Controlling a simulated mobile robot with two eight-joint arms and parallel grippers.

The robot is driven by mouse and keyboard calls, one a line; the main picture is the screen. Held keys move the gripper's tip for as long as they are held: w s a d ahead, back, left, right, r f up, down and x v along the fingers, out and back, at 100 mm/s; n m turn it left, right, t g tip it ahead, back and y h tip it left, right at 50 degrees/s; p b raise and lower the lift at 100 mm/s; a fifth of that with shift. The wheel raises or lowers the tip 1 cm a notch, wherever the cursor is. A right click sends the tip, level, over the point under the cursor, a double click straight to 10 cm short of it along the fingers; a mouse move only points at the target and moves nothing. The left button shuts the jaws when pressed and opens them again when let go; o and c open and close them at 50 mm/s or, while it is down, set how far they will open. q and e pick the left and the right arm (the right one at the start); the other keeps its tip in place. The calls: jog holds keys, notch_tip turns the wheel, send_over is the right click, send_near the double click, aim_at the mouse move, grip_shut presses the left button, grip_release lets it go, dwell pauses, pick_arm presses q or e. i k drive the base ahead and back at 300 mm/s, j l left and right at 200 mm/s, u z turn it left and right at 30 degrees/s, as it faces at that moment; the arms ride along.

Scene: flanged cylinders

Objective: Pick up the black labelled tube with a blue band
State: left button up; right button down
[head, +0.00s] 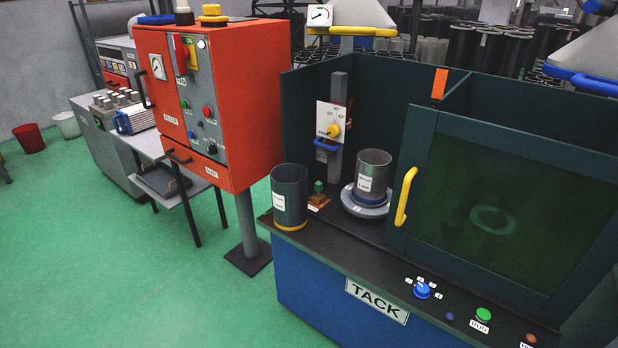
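A dark grey tube (290,190) with a white label and a yellow band at its foot stands upright on the left front corner of the machine's black top. A second, greyer tube (379,165) with a white label stands upright on a round plate (350,207) inside the open bay. Neither of my grippers is in the head view.
The machine's sliding door (480,190) with a yellow handle (404,196) covers the bay's right part. An orange cabinet (225,100) stands left of the machine. Knobs and buttons line the front edge. Green floor (130,270) is clear at the lower left.

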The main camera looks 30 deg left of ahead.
aim_at(373, 167)
jog(key=u, duration=0.45)
jog(key=i+j, duration=0.25)
jog(key=i, duration=0.2)
jog(key=i+j+u, duration=0.1)
jog(key=i+j, duration=0.15)
jog(key=i, duration=0.25)
jog(key=i+j, duration=0.2)
jog(key=i, duration=0.25)
jog(key=i+j+u, duration=0.1)
jog(key=i+j, duration=0.15)
jog(key=i, duration=0.2)
